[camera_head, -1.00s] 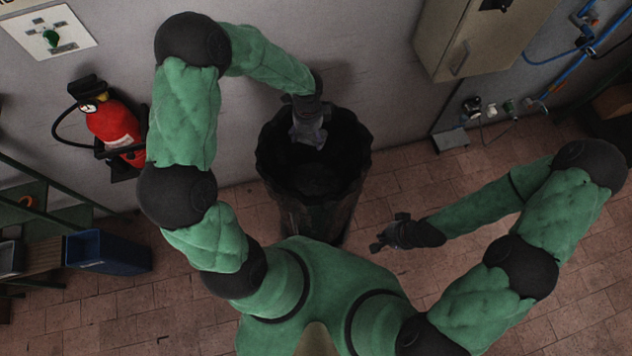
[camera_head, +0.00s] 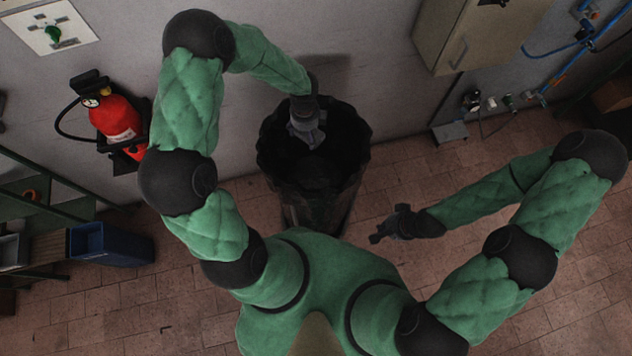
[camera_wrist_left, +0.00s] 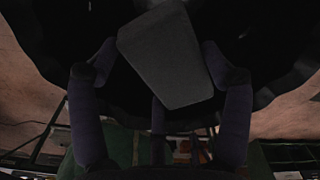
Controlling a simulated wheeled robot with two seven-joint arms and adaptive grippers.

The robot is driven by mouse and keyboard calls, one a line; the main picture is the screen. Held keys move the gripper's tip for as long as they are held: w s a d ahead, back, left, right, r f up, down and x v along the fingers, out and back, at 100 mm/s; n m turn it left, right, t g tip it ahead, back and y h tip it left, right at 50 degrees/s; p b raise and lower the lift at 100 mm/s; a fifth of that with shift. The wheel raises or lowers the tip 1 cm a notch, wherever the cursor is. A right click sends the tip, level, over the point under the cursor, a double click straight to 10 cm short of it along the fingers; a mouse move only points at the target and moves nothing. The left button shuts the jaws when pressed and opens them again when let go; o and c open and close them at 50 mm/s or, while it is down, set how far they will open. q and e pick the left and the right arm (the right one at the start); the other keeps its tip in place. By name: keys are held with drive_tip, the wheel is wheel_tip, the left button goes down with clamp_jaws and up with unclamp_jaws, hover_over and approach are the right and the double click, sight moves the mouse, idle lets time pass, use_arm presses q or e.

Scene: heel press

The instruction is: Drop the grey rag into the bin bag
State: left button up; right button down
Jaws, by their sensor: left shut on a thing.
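The grey rag (camera_wrist_left: 165,55) shows in the left wrist view as a flat, dark grey piece between the fingers of my left gripper (camera_wrist_left: 160,85). In the head view my left gripper (camera_head: 307,132) is shut on it, over the open mouth of the bin bag. The black bin bag (camera_head: 318,200) stands upright against the wall, its rim spread wide and its inside dark. In the left wrist view, the bag (camera_wrist_left: 285,70) surrounds the rag. My right gripper (camera_head: 387,230) is off to the right of the bag, too small to tell its finger opening.
A red fire extinguisher (camera_head: 118,120) hangs on the wall at left. A blue bin (camera_head: 110,245) sits by a shelf at lower left. A grey cabinet (camera_head: 470,35) and blue pipes (camera_head: 560,75) are on the wall at right.

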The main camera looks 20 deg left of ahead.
use_arm(q)
drive_tip(key=shift+f+b, duration=0.45)
drive_tip(key=shift+f, duration=0.45)
drive_tip(key=o, duration=1.1)
drive_tip(key=shift+c, duration=0.2)
wheel_tip(320, 180, up, 12)
drive_tip(key=shift+r, duration=0.15)
